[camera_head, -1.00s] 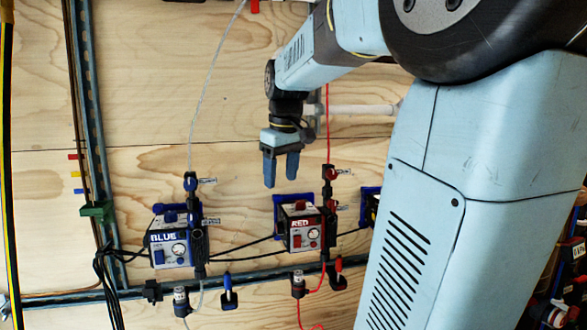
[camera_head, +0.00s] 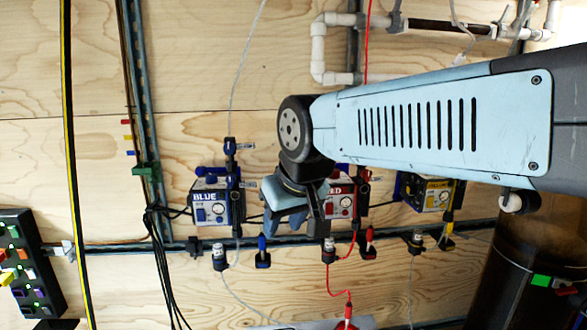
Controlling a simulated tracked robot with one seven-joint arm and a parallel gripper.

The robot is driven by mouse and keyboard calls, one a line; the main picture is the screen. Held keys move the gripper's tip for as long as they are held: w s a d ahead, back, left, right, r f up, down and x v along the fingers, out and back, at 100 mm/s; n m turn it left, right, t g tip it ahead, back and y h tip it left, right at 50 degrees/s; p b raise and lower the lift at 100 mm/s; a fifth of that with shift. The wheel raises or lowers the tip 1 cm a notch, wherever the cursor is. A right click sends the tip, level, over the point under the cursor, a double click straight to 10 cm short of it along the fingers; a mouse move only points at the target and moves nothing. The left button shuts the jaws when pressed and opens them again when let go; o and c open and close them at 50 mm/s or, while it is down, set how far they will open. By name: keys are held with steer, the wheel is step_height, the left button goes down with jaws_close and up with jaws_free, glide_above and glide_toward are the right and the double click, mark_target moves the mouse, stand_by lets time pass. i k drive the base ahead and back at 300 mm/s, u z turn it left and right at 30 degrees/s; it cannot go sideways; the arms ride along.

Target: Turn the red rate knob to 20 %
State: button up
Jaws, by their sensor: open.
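The red pump box (camera_head: 340,190), labelled "RED" with part of the word hidden, is mounted on the plywood wall right of the centre. My wrist and gripper cover its left side. A small round dial shows on its front face, but its pointer and setting are too small to read. My gripper (camera_head: 284,226) hangs just left of the red box, in front of the gap between it and the blue box. It appears empty and its jaws are open. It looks apart from the dial, though its depth from the wall is hard to judge.
The blue pump box (camera_head: 209,204) is to the left and the yellow pump box (camera_head: 432,192) to the right. A metal rail (camera_head: 180,246) runs below, with blue, red and yellow valves. A black switch panel (camera_head: 30,265) stands at far left. White pipes (camera_head: 318,50) are above.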

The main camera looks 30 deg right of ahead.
mark_target(336, 175)
steer(key=z, duration=0.6)
steer(key=i, duration=0.1)
steer(key=u, duration=2.3)
steer(key=k, duration=0.75)
steer(key=z, duration=2.15)
steer(key=i, duration=0.55)
steer(key=z, duration=0.3)
